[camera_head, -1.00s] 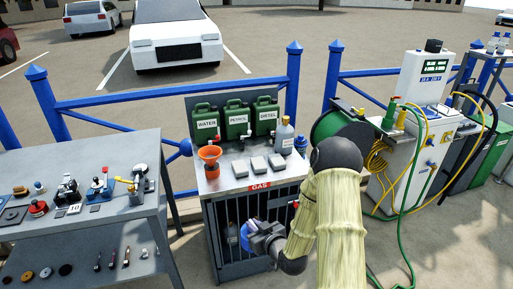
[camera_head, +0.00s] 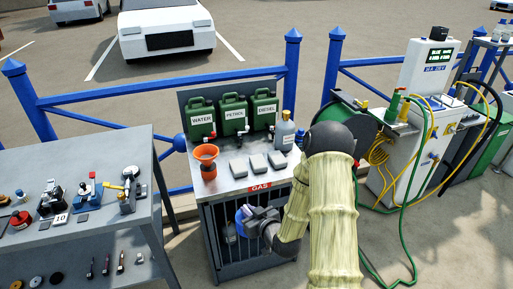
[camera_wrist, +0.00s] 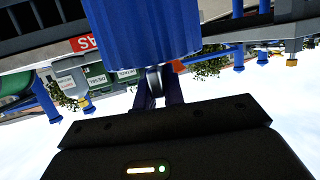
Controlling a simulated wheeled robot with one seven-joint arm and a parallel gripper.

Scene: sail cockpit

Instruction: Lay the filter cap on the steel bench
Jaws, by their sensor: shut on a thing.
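My gripper (camera_head: 246,216) is shut on the filter cap (camera_head: 240,213), a blue piece that I hold in front of the barred gas locker. In the wrist view the cap (camera_wrist: 140,35) is a large ribbed blue cylinder, and my gripper's dark fingers (camera_wrist: 157,88) close on its near end. The cap's far end lies outside that view. The steel bench (camera_head: 122,162), a grey metal table, stands at the left in the head view, apart from the cap. Its top carries several small tools and fittings.
The gas locker (camera_head: 212,193) carries an orange funnel (camera_head: 207,160), green cans (camera_head: 233,112), grey blocks and a grey bottle (camera_head: 285,132). A hose reel and white dispenser (camera_head: 418,110) stand right. Small parts lie on the bench's lower shelf (camera_head: 140,243). A blue railing (camera_head: 110,98) runs behind.

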